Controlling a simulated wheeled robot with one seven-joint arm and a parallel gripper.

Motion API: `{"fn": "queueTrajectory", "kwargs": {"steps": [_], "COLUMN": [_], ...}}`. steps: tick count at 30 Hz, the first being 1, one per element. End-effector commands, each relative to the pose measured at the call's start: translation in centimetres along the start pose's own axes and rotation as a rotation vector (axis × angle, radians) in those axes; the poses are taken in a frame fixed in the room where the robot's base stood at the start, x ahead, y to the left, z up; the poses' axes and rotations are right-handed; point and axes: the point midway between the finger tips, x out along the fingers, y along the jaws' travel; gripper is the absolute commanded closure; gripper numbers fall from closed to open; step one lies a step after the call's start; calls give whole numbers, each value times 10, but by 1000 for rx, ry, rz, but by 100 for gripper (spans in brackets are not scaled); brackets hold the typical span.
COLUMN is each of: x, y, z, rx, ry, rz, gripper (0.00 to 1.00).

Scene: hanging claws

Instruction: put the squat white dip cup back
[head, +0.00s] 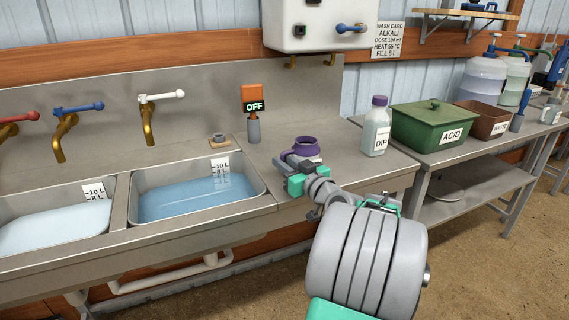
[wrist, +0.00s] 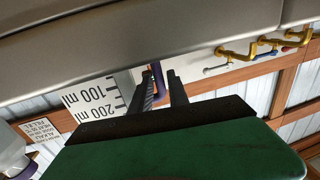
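The squat dip cup (head: 305,147) is at the counter's front right in the head view, with a purple rim and a dark inside. In the wrist view its white wall (wrist: 88,98) shows 100 ml and 200 ml marks. My gripper (head: 299,166) is just in front of the cup. In the wrist view its dark fingers (wrist: 161,82) stand close together with the cup's purple handle (wrist: 157,78) between them. The gripper seems shut on the handle. The cup's base is hidden in the head view, so I cannot tell whether it touches the counter.
A basin of blue water (head: 195,200) is left of the cup. A DIP bottle (head: 375,128) and green ACID box (head: 435,124) are to the right. Bare counter (head: 345,155) lies between cup and bottle.

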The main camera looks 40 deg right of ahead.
Motion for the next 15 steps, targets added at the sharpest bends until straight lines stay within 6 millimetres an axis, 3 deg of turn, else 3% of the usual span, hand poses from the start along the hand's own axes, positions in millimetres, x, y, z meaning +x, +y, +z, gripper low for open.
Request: {"fn": "queueTrajectory", "kwargs": {"steps": [4,13,15], "x": [0,0,-8], "y": [0,0,2], "z": [0,-4,-2], "rx": [0,0,0], "ry": [0,0,-1], "rz": [0,0,4], "gripper": [66,66,66]}}
